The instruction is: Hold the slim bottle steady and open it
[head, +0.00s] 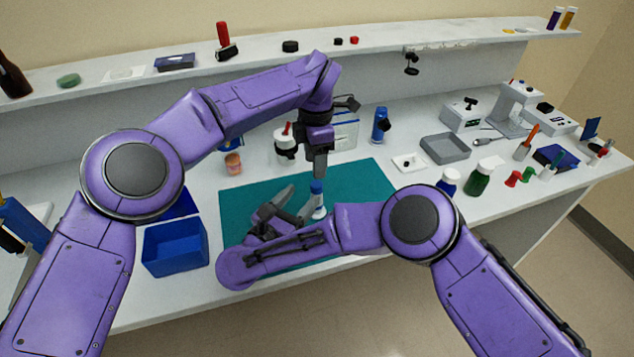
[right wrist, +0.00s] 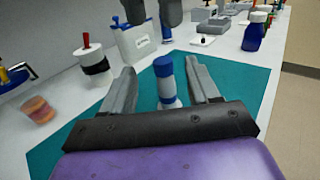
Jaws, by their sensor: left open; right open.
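The slim bottle (head: 318,210) stands upright on the teal mat (head: 358,180). It has a white body and a blue cap (head: 317,187). In the right wrist view the bottle (right wrist: 167,88) stands between the two spread fingers of my right gripper (right wrist: 166,82), with space visible on both sides. In the head view my right gripper (head: 294,204) is low beside the bottle, open and holding nothing. My left gripper (head: 319,170) points down just above the cap, open; its fingers overlap in the head view. Its lower part also shows at the top of the right wrist view (right wrist: 153,12).
A blue bin (head: 176,249) stands left of the mat. An orange-banded cup (head: 233,163) and a white jar (head: 285,146) stand behind it. A grey tray (head: 445,148) and a green bottle (head: 478,180) are to the right. The mat around the bottle is otherwise clear.

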